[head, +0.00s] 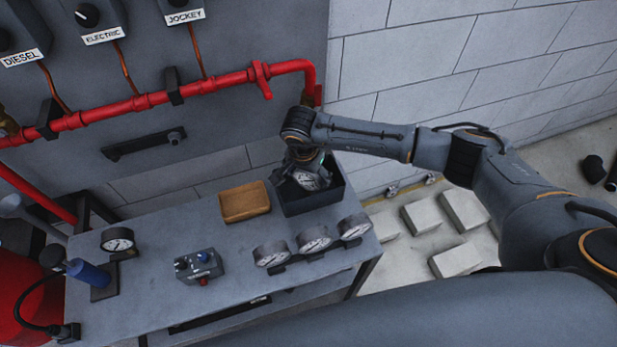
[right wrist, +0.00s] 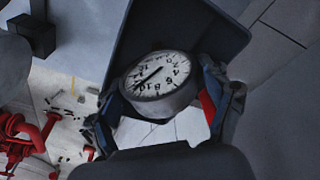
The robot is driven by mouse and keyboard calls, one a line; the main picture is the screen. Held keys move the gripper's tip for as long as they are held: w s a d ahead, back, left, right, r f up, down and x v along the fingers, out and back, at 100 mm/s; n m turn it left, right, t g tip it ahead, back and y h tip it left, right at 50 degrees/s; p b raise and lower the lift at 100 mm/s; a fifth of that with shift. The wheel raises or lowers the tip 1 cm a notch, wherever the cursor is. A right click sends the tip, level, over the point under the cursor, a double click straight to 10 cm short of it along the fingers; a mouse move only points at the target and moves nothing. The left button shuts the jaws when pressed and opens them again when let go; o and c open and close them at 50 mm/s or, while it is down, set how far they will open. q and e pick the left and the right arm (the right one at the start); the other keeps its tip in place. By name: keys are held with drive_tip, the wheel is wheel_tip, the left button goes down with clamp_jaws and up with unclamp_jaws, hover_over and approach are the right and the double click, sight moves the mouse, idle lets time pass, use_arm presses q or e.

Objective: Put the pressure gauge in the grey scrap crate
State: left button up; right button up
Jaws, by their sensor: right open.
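The pressure gauge (head: 307,181), with a white round dial, is at the dark grey crate (head: 318,203) on the bench's far right. In the right wrist view, the gauge (right wrist: 157,78) shows dial up inside the outline of the crate (right wrist: 190,32). My right gripper (head: 306,172) reaches down over the crate from above. Its fingers (right wrist: 163,100) are open, one on each side of the gauge. I cannot tell whether the gauge touches a finger or rests on the crate's bottom, which is mostly hidden. My left gripper is not in view.
Three similar gauges (head: 314,239) stand in a row at the bench's front right. A brown tray (head: 245,202) sits left of the crate. Red pipe (head: 215,86) runs behind.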

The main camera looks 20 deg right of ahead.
wheel_tip(320, 180, up, 10)
drive_tip(key=s+a+b, duration=0.1)
drive_tip(key=b, duration=0.1)
drive_tip(key=shift+r, duration=0.2)
drive_tip(key=shift+s, duration=0.15)
